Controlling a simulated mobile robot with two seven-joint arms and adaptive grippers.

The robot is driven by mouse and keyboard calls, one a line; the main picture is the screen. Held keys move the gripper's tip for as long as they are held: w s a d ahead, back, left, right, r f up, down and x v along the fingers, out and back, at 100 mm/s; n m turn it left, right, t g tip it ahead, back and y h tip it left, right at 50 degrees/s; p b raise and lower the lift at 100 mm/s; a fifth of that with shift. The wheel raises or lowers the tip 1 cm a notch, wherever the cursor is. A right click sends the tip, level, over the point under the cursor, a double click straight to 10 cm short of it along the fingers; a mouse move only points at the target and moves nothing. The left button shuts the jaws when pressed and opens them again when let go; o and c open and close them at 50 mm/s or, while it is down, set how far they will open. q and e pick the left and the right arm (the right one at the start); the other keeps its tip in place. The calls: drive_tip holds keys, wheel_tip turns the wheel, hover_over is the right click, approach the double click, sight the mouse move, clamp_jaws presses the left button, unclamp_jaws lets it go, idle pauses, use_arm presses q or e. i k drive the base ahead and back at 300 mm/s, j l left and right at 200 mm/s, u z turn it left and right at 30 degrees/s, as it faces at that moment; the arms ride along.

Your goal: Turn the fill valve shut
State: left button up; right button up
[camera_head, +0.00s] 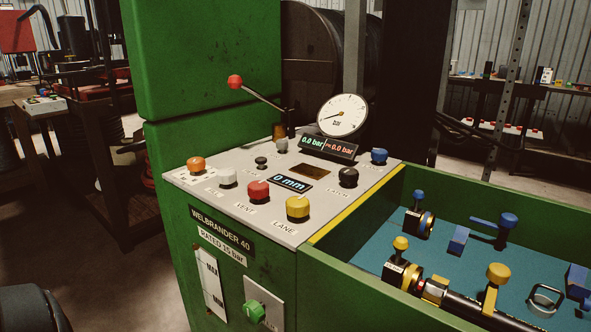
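The fill valve is not certain, because most panel labels are too small to read. A white knob (228,177) stands on the grey sloped panel (325,202), with a blurred label at its lower left. Beside it are a red knob (258,190) by a label reading VENT and a yellow knob (297,206) by one reading LANE. An orange knob (196,164) is at the panel's left corner. A green knob (255,311) sits on a pale plate on the cabinet front. Neither gripper is in view.
A red-balled lever (236,82) and a round gauge (342,115) rise behind the panel. A green-walled tray (420,299) at right holds several blue and yellow fittings. Open floor lies at left.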

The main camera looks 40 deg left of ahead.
sight(227, 176)
drive_tip(key=j+u, duration=0.1)
drive_tip(key=u, duration=0.9)
drive_tip(key=i+j+u, duration=0.1)
drive_tip(key=u, duration=0.4)
drive_tip(key=j+z, duration=0.1)
drive_tip(key=i+j, duration=0.05)
